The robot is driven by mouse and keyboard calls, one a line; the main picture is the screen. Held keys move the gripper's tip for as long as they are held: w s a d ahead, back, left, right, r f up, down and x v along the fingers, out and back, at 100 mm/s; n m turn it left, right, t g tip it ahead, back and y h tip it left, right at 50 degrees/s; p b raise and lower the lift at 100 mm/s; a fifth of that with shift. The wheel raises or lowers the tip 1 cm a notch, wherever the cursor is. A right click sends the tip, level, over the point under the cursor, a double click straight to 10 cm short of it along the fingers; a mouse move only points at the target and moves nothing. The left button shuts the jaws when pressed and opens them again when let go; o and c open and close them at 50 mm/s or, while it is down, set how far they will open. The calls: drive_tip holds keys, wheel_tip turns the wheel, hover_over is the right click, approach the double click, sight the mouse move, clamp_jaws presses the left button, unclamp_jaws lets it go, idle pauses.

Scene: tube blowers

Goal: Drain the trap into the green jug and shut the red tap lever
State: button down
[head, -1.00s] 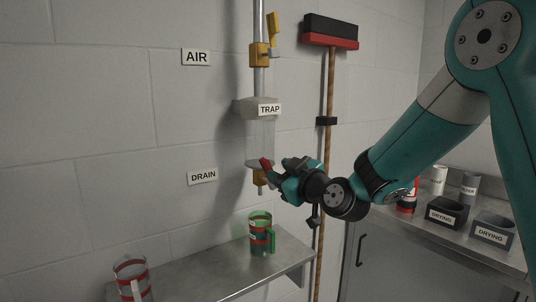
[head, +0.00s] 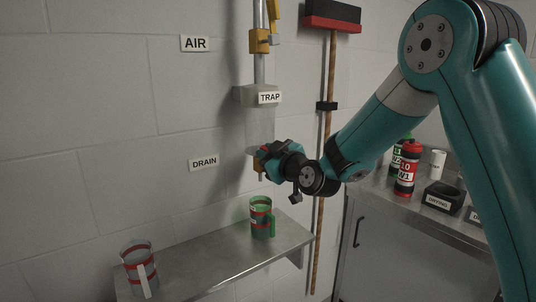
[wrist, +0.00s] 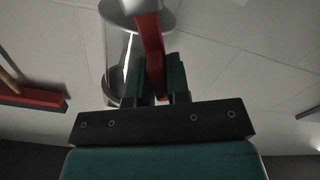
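The clear trap (head: 260,125) hangs on the wall pipe below its TRAP label. The brass drain tap (head: 259,163) is at its lower end, partly hidden by my gripper (head: 268,150). In the wrist view, the red tap lever (wrist: 152,45) runs down between the two teal fingers of my gripper (wrist: 161,82), which look closed on it from both sides. The trap also shows there from below (wrist: 118,70).
A clear jug with red bands (head: 138,268) stands at the left of the metal shelf (head: 205,262). A broom (head: 326,130) hangs right of the trap. Red-and-black bottles (head: 405,178) and dark DRYING bins (head: 440,197) sit on the right counter. A yellow valve (head: 260,42) is above.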

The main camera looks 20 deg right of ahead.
drive_tip(key=shift+f, duration=0.1)
drive_tip(key=n+b, duration=0.1)
drive_tip(key=b, duration=0.2)
drive_tip(key=a+f+n+b, duration=0.1)
drive_tip(key=b, duration=0.2)
drive_tip(key=shift+s+a+f, duration=0.15)
drive_tip(key=shift+s+f, duration=0.05)
drive_tip(key=shift+f, duration=0.05)
drive_tip(key=f+n+b, duration=0.1)
drive_tip(key=n+b, duration=0.2)
drive_tip(key=b, duration=0.3)
drive_tip(key=a+f+n+b, duration=0.1)
drive_tip(key=f+n+b, duration=0.1)
drive_tip(key=n+b, duration=0.2)
drive_tip(key=a+f+n+b, duration=0.1)
drive_tip(key=n+b, duration=0.2)
drive_tip(key=b, duration=0.5)
drive_tip(key=shift+s+a+f+n, duration=0.15)
drive_tip(key=shift+s+f+n, duration=0.1)
drive_tip(key=shift+s+n, duration=0.15)
drive_tip(key=c, duration=1.2)
unclamp_jaws()
drive_tip(key=shift+o, duration=0.2)
